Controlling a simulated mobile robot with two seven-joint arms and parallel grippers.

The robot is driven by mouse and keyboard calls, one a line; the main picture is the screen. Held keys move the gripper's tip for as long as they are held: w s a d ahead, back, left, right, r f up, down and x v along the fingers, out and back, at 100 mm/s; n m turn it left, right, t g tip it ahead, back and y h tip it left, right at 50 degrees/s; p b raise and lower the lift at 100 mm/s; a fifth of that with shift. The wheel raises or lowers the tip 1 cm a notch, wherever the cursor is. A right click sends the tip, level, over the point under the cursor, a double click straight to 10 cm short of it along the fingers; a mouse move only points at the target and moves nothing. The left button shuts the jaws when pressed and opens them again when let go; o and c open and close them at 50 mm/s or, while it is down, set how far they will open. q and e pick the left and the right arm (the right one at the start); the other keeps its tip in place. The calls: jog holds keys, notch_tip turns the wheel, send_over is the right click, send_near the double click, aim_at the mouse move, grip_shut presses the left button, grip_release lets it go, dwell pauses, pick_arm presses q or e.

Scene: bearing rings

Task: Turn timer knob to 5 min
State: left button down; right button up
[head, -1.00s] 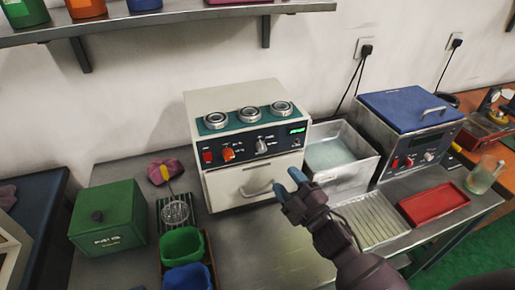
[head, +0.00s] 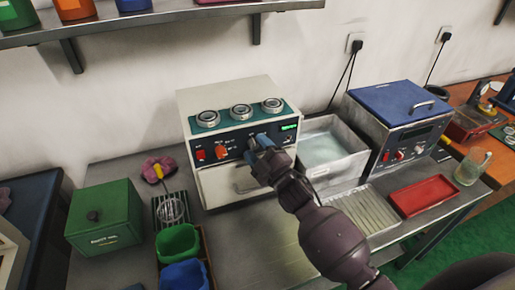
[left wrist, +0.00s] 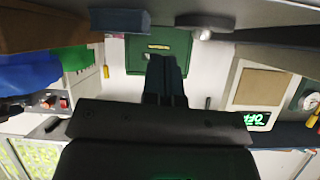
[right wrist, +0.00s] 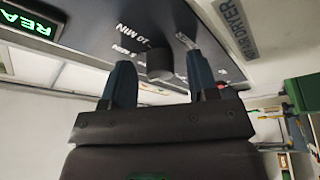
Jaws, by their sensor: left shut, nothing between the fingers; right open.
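The cream dryer (head: 235,95) stands on the bench with a dark front panel (right wrist: 110,25). In the right wrist view, a dark round knob (right wrist: 160,64) sits on that panel near white "MIN" lettering; its exact setting is unclear. My right gripper (head: 257,143) is at the panel, open, and hides the knob in the head view. In the right wrist view the fingers of my right gripper (right wrist: 154,52) stand on either side of the knob, with gaps showing. My left gripper (left wrist: 165,58) is shut and empty, seen only in the left wrist view.
Several bearing rings (head: 241,111) sit on the dryer's top. A metal tank (head: 350,168) stands close at right, a green box (head: 106,222) at left.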

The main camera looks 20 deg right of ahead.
jog(key=c, duration=0.9)
